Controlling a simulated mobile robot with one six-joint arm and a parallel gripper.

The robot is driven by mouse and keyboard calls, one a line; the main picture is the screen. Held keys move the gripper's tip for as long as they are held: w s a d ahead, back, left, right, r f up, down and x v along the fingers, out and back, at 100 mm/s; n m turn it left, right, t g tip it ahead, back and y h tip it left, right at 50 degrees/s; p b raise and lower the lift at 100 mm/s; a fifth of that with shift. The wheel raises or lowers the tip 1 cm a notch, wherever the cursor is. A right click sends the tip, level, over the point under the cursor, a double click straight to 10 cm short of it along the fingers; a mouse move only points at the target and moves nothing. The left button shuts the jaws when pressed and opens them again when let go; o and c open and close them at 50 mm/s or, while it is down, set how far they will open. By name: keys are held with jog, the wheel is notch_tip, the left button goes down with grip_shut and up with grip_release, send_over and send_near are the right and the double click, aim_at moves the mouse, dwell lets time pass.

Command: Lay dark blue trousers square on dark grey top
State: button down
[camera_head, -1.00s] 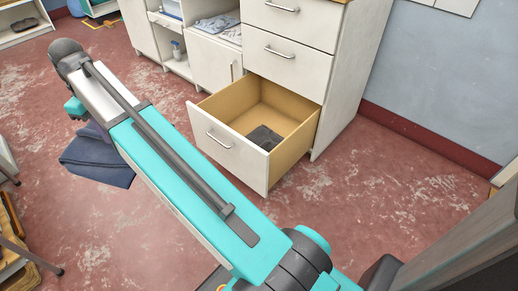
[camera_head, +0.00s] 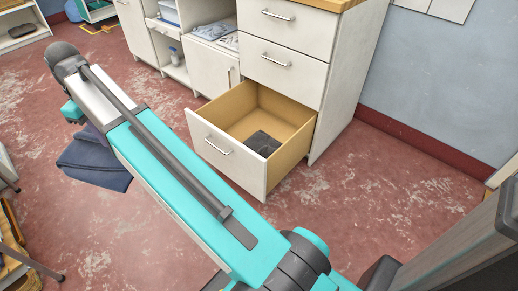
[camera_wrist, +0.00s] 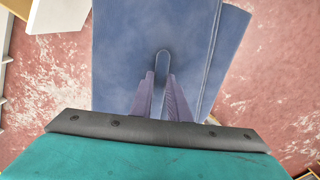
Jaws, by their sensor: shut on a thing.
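The dark blue trousers (camera_head: 93,163) hang folded below the end of my arm at the left of the head view, above the red floor. In the wrist view the trousers (camera_wrist: 120,45) spread flat ahead of my gripper (camera_wrist: 162,77), whose purple fingers are shut on them. In the head view my arm hides most of the gripper. A dark grey folded cloth (camera_head: 263,143), which looks like the dark grey top, lies in the open drawer, well to the right of the trousers.
The open drawer (camera_head: 228,160) has a white front and wooden inside, with bare room left of the cloth. It juts from a white cabinet (camera_head: 330,95). Folded light cloths (camera_head: 215,27) lie on a shelf behind. Furniture with metal legs (camera_head: 22,235) stands at the left edge.

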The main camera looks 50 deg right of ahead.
notch_tip(320, 180, up, 4)
jog(key=p, duration=0.3)
jog(key=shift+r+p, duration=0.25)
jog(key=shift+p, duration=0.1)
jog(key=s+d+f+n, duration=0.4)
jog(key=s+d+f, duration=0.3)
jog(key=d, duration=1.2)
jog(key=s+d+f+n, duration=0.4)
jog(key=s+d+f, duration=0.4)
jog(key=d, duration=1.2)
jog(key=s+d+f+n, duration=0.4)
jog(key=s+d+f, duration=0.3)
jog(key=d, duration=1.2)
jog(key=s, duration=0.3)
jog(key=shift+s+d+f, duration=0.3)
jog(key=shift+s+f, duration=0.05)
jog(key=shift+s, duration=0.05)
